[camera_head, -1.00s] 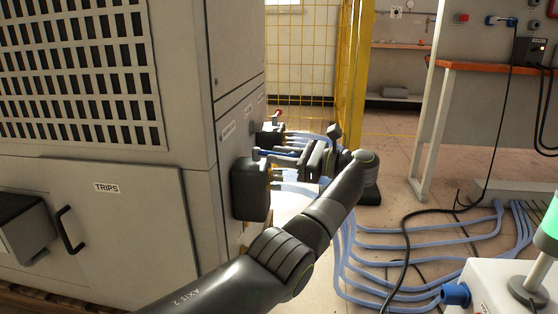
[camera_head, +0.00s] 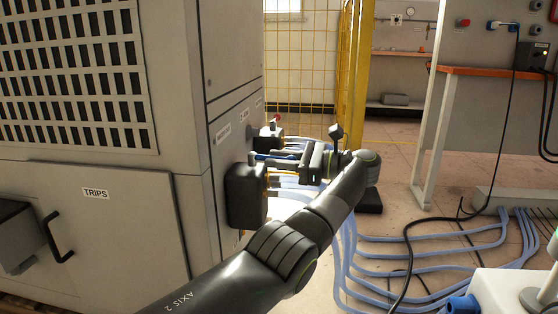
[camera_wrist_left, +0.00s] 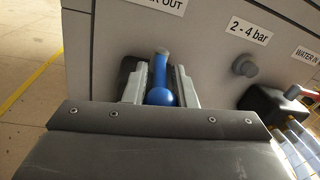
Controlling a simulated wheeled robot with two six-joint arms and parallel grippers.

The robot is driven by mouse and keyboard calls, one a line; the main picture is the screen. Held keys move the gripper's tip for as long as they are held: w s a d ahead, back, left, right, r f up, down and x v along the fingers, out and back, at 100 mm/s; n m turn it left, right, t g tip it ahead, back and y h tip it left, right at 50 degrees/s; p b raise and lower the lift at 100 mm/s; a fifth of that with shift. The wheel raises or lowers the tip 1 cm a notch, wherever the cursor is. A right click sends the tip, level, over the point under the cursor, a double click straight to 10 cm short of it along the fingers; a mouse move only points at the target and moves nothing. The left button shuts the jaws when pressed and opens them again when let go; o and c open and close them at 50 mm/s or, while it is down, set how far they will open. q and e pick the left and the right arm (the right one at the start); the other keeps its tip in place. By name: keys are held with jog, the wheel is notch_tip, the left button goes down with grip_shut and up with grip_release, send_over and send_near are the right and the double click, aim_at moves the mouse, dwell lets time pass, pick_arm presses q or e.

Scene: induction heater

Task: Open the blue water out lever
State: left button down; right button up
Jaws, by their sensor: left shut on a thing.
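The blue water out lever (camera_wrist_left: 161,67) is a blue handle with a round ball end in the left wrist view, under a label partly cut off that reads "OUT". My left gripper (camera_wrist_left: 158,84) has one grey finger on each side of it and is shut on it. In the head view a bit of the blue lever (camera_head: 272,156) shows between the fingers of my left gripper (camera_head: 270,161), beside the cabinet's side wall. The lever's base is mostly hidden. My right gripper is not in view.
A red lever (camera_wrist_left: 292,91) labelled water in sits to the right on the same panel, past a grey knob (camera_wrist_left: 244,66). A black box (camera_head: 245,195) with hose fittings juts from the cabinet (camera_head: 110,210). Blue hoses (camera_head: 420,240) run over the floor. A yellow mesh fence (camera_head: 297,60) stands behind.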

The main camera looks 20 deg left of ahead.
pick_arm(q)
jog(key=c, duration=1.4)
grip_release()
jog(key=shift+c, duration=0.2)
